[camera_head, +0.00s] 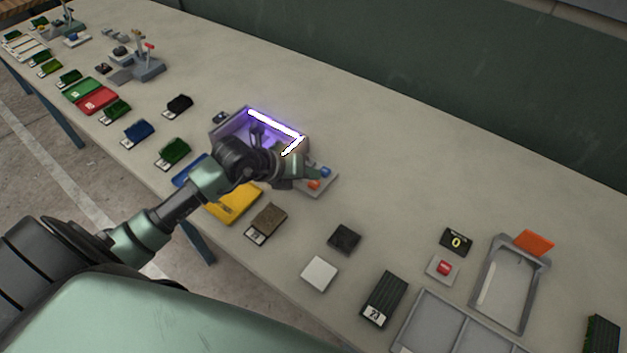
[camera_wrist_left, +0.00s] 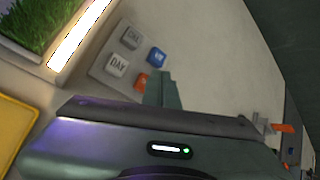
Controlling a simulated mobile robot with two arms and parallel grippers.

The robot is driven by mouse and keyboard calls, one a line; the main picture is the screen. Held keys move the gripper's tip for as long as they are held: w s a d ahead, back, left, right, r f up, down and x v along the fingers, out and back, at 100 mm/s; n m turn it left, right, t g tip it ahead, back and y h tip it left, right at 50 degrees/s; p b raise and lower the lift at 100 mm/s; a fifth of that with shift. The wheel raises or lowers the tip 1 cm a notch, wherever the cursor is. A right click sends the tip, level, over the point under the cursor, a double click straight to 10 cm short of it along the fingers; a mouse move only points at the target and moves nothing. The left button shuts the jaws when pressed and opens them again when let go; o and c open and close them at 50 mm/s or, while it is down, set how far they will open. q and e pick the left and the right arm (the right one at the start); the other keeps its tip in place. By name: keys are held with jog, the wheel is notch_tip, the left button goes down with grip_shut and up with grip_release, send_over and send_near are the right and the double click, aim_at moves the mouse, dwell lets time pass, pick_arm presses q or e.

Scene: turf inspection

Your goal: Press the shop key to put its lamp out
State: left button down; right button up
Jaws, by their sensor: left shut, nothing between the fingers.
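A small grey key panel (camera_head: 316,193) stands right of a light booth (camera_head: 233,122) with bright white strips and a violet glow. The panel shows in the left wrist view (camera_wrist_left: 105,76) with a grey DAY key (camera_wrist_left: 117,64), another grey key (camera_wrist_left: 131,38), a blue key (camera_wrist_left: 156,57) and an orange key (camera_wrist_left: 141,81). Labels other than DAY are too small to read surely, so I cannot tell which is the shop key. My left gripper (camera_head: 303,170) is shut and empty; its fingers (camera_wrist_left: 163,88) are beside the orange key, partly covering it. Contact cannot be told.
Inside the booth is a green turf sample (camera_wrist_left: 42,22). A yellow board (camera_head: 234,204) lies in front of it. A brown sample (camera_head: 268,219), dark square (camera_head: 344,238) and white square (camera_head: 319,273) lie nearer. The table behind the panel is clear.

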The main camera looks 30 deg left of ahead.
aim_at(310, 184)
pick_arm(q)
jog(key=shift+f, duration=0.1)
dwell(0.4)
jog(key=shift+f, duration=0.35)
jog(key=shift+f+b, duration=0.3)
jog(key=shift+b, duration=0.2)
jog(key=shift+r, duration=0.15)
dwell(0.3)
jog(key=shift+r+p, duration=0.6)
jog(key=shift+p, duration=0.1)
notch_tip(310, 184, up, 6)
jog(key=p, duration=0.5)
